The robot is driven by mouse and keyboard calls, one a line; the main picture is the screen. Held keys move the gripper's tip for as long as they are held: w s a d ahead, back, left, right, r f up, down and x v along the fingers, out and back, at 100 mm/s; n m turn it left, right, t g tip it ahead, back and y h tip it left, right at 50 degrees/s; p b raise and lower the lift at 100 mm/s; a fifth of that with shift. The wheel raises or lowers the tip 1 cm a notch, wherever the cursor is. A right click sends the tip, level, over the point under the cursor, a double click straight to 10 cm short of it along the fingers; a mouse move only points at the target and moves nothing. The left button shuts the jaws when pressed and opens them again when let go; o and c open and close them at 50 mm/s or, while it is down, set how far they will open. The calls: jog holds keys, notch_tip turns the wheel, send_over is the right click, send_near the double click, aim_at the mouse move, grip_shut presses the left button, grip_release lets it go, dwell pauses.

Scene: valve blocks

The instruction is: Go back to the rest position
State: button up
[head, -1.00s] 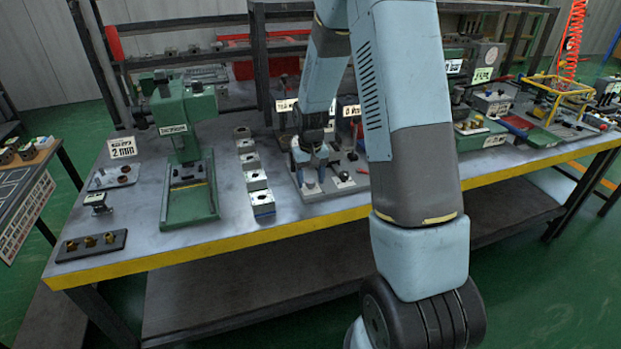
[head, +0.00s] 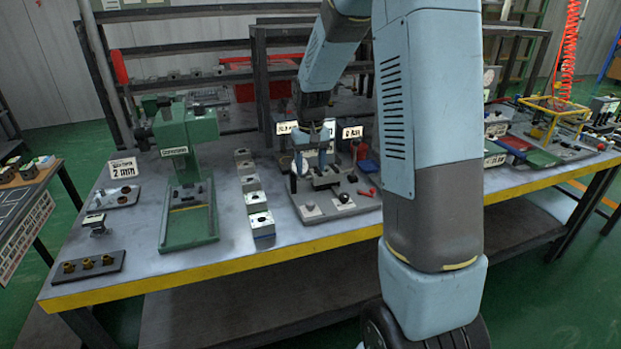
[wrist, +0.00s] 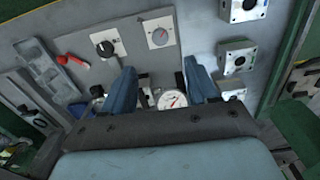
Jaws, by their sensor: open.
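My gripper (head: 311,157) is above the grey fixture plate (head: 322,211) in the middle of the bench, below the upper arm links. In the wrist view my gripper (wrist: 166,92) shows two blue fingers spread apart with nothing held between them. A round white gauge (wrist: 172,100) lies beyond the fingers in that view, apart from them as far as I can tell. The plate carries a black knob (wrist: 105,48), a grey dial (wrist: 158,37) and a red lever (wrist: 72,60). The arm hides part of the bench to the right.
A row of valve blocks (head: 256,201) stands left of the plate. A green press (head: 186,170) is farther left. A black tray with brass parts (head: 89,266) lies at the front left. Dark shelf racks stand behind. A yellow frame (head: 562,115) stands at the right.

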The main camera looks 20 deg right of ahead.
jog(key=shift+r, duration=0.6)
jog(key=s+r+t, duration=0.2)
jog(key=s+r, duration=0.3)
jog(key=s, duration=0.4)
jog(key=s+a+r+t, duration=0.1)
jog(key=s+r, duration=0.5)
jog(key=s, duration=0.4)
jog(key=s+r+t, duration=0.2)
jog(key=s+r, duration=0.4)
jog(key=s, duration=0.4)
jog(key=shift+a+r+t, duration=0.15)
jog(key=shift+a+t, duration=0.15)
